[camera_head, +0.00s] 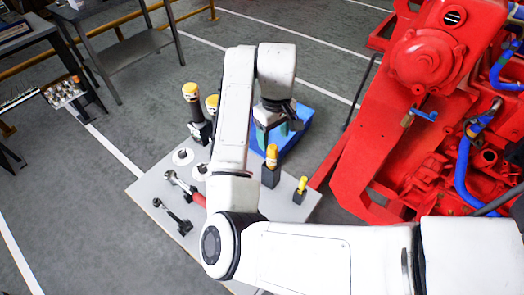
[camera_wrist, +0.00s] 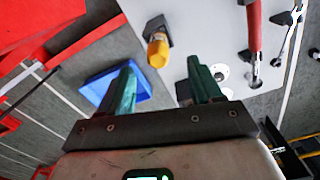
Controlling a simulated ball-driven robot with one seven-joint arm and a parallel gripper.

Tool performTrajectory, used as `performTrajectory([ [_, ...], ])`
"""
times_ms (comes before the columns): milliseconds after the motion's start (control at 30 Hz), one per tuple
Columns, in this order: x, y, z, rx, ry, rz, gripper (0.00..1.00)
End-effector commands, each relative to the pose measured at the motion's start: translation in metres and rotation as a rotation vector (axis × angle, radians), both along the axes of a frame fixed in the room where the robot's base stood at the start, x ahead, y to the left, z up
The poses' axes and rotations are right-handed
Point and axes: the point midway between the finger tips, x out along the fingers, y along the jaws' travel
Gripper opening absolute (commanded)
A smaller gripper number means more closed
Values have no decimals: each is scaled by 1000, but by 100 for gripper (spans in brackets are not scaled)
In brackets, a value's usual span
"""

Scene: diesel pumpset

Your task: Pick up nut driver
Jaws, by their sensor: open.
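Several yellow-topped tools stand upright in black holders on a light grey table; I cannot tell for sure which is the nut driver. One (camera_head: 271,156) stands near the table's far right edge, and a smaller one (camera_head: 302,184) is at its right corner. Two taller ones (camera_head: 190,93) (camera_head: 211,103) stand at the far left, one partly behind my arm.
A blue bin (camera_head: 292,141) is beyond the far edge. A red engine (camera_head: 425,60) stands close on the right.

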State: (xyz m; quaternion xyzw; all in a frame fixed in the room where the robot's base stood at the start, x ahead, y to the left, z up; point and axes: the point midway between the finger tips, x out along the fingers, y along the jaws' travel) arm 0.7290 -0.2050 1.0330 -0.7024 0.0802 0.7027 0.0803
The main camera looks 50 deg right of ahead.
Motion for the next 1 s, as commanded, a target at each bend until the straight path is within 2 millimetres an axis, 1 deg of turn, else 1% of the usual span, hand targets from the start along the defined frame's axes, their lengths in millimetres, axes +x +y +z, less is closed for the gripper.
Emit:
performTrajectory([
  [200, -1, -1, -35, -2, 6, 1, 65],
  [300, -1, -1, -47, -2, 3, 1, 65],
  [567, 0, -2, -61, -1, 2, -1, 65],
  [900, 3, -5, -101, 0, 2, 2, 65],
  [1000, 3, -5, -106, 1, 1, 1, 65],
])
